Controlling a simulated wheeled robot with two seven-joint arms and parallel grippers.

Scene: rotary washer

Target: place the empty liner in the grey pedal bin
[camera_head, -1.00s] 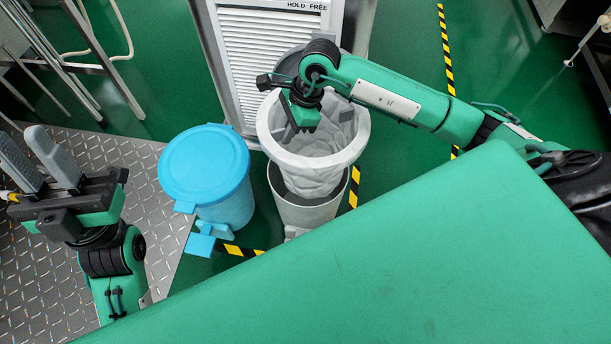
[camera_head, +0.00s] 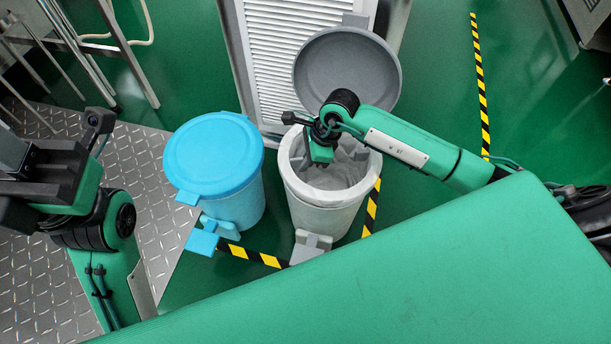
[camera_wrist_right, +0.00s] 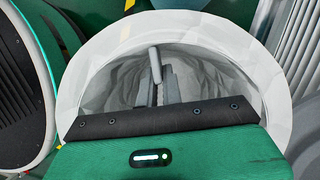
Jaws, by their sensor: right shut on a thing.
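The grey pedal bin (camera_head: 327,218) stands upright with its round lid (camera_head: 348,72) raised behind it. The pale liner (camera_head: 345,172) is down inside the bin's mouth, its folds showing within. I cannot tell how far it is seated. My right gripper (camera_head: 320,158) points down into the mouth near its left side; its fingertips are hidden in the head view. In the right wrist view, the gripper (camera_wrist_right: 158,80) is shut on the liner (camera_wrist_right: 215,75), whose broad white rim encircles the fingers. My left gripper (camera_head: 14,155) is at the left edge, mostly cut off.
A closed blue pedal bin (camera_head: 213,153) stands close on the left. A white louvred panel (camera_head: 290,55) is behind the bins. A metal rack (camera_head: 75,50) is at upper left.

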